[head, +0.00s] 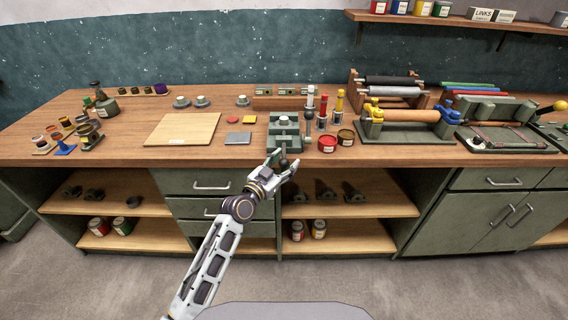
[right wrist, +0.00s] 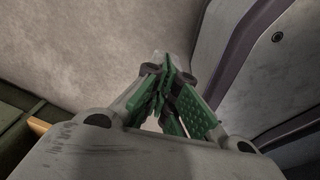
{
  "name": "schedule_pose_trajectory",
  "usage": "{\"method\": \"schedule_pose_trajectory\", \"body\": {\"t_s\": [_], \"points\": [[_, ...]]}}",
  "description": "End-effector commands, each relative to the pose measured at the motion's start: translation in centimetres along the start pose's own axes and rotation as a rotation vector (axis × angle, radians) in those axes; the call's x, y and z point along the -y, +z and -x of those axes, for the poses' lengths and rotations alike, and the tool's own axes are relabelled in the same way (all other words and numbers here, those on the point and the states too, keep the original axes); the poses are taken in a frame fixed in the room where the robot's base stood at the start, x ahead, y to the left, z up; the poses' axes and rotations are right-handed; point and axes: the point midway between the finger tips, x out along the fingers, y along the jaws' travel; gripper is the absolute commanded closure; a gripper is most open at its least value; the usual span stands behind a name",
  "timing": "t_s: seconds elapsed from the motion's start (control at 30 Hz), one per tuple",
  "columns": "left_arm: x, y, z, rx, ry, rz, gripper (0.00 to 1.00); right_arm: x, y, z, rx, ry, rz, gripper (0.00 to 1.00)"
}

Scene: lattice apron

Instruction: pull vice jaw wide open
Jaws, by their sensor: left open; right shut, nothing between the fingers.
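The vice (head: 284,130) is a grey-green block at the front edge of the bench, near the middle in the head view. My left gripper (head: 284,164) is just in front of it, below the bench edge in the picture. Its fingers are apart and point up toward the front of the vice. A small dark part shows between or behind them; I cannot tell whether they touch it. The gripper hides the lower front of the vice. My right gripper (right wrist: 168,82), with green finger pads, is shut and empty in the right wrist view, above the floor.
A wooden board (head: 184,129) lies left of the vice. Red-capped (head: 323,110) and yellow-capped tools, a red tin (head: 327,144) and a dark tin (head: 346,136) stand close on its right. A roller press (head: 405,128) is further right. Open shelves (head: 345,235) lie below.

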Motion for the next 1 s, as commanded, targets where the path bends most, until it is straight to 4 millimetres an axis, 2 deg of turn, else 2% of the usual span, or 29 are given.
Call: {"method": "schedule_pose_trajectory", "body": {"t_s": [0.03,0.2,0.43,0.77,0.87,1.0], "points": [[0.0,0.0,0.0,0.0,0.0,0.0,0.5,0.1,0.3,0.0,0.003,-0.001,0.0,1.0],[0.0,0.0,0.0,0.0,0.0,0.0,0.72,0.2,0.9,0.0,0.01,-0.002,0.0,1.0],[-0.1,0.0,0.0,0.001,0.003,0.001,1.0,0.5,0.5,0.0,0.006,-0.005,-0.002,1.0],[-0.9,-0.1,1.0,0.004,0.007,0.0,1.0,0.6,-0.6,0.5,-0.009,-0.007,-0.004,1.0],[-1.4,-0.1,1.7,0.005,0.007,-0.001,1.0,0.3,0.1,0.7,-0.006,-0.004,-0.002,1.0],[-2.0,-0.3,2.4,0.004,0.009,0.002,1.0,-0.4,2.0,0.8,0.015,0.003,0.003,1.0]]}}
